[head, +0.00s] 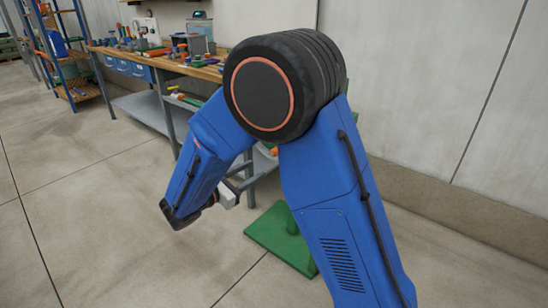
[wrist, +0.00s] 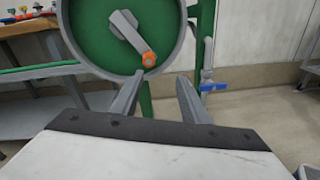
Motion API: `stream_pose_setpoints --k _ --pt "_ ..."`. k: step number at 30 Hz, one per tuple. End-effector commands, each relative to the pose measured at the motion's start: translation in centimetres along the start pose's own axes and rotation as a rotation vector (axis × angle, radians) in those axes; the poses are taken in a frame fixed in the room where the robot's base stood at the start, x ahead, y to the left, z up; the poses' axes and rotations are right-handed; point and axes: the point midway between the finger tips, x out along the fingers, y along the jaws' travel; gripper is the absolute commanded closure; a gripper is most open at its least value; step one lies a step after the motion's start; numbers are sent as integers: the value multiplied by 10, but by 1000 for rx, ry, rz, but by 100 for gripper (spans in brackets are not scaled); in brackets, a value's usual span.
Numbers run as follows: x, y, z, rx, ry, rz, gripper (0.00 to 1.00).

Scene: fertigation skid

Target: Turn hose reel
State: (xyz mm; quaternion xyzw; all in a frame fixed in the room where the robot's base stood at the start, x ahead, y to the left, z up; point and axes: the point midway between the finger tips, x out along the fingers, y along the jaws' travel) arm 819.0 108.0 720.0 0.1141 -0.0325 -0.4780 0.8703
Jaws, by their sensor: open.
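The hose reel (wrist: 92,38) shows in the wrist view as a green disc with a grey rim, its top cut off by the frame. A grey crank arm (wrist: 127,33) slants down to the right from near its middle and ends in an orange knob (wrist: 149,60). My gripper (wrist: 161,82) is open and empty, its two grey fingers pointing up toward the lower right of the reel. The knob is just above and left of the gap between the fingertips, apparently apart from them. In the head view my arm hides the reel; a green base plate (head: 268,238) shows behind it.
A green post (wrist: 205,25) stands right of the reel, with a grey pipe and a blue valve handle (wrist: 214,87) beside it. A cluttered workbench (head: 165,63) and a shelf rack (head: 75,75) stand at the left. The floor (head: 90,230) at front left is clear.

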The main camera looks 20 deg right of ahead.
Motion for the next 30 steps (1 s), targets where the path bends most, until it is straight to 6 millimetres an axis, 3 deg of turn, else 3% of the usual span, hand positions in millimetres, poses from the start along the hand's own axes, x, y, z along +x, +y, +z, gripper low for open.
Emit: stream_pose_setpoints --k 5,11,30 --pt "-16 18 -12 -35 -37 60 59" --pt "-4 20 -12 -39 -42 66 59" --pt "105 26 -7 -38 -40 62 59"
